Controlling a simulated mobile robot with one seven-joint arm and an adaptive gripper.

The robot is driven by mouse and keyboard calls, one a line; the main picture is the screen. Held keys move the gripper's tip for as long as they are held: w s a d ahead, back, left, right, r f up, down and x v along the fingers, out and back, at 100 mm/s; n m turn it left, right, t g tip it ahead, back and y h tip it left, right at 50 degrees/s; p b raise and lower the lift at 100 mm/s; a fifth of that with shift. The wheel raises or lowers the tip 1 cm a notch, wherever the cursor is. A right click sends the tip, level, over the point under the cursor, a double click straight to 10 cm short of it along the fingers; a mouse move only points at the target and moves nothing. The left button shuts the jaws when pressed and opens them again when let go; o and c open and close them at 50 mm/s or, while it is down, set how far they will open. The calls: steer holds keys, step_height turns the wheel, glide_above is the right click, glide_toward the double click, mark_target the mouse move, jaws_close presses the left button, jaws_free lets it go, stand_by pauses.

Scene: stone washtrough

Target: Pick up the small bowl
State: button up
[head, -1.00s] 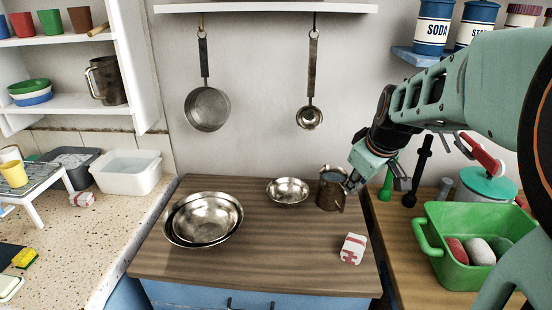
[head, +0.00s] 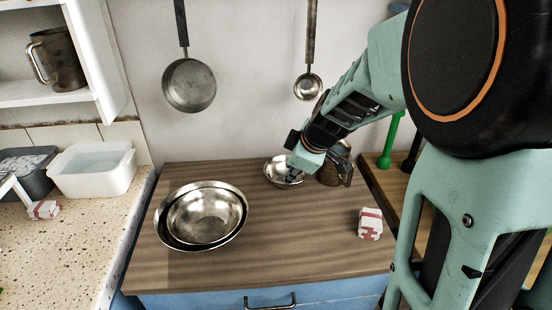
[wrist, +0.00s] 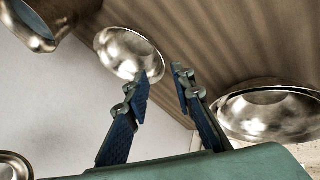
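The small bowl (head: 277,171) is shiny metal and stands upright at the back of the wooden counter. My gripper (head: 291,176) covers its right part in the head view. In the wrist view the small bowl (wrist: 124,50) shows at upper left, beyond the fingers. My gripper (wrist: 160,73) is open there, with nothing between its two dark blue fingers. The left fingertip overlaps the bowl's edge in the picture; I cannot tell whether they touch.
A metal jug (head: 332,175) stands close to the small bowl's right. Two larger nested metal bowls (head: 208,216) are at the counter's left. A red-and-white box (head: 370,224) lies at right. A pan (head: 189,86) and a ladle (head: 308,87) hang on the wall behind.

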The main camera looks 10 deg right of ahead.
mark_target(282, 184)
steer(key=b+x, duration=0.1)
steer(key=x, duration=0.5)
steer(key=shift+a, duration=0.2)
steer(key=shift+d+b+x, duration=0.15)
steer(key=shift+x, duration=1.2)
steer(key=shift+d+b+x, duration=0.15)
steer(key=shift+d+x, duration=0.05)
steer(key=shift+x, duration=1.1)
steer(key=shift+w, duration=0.1)
jaws_close()
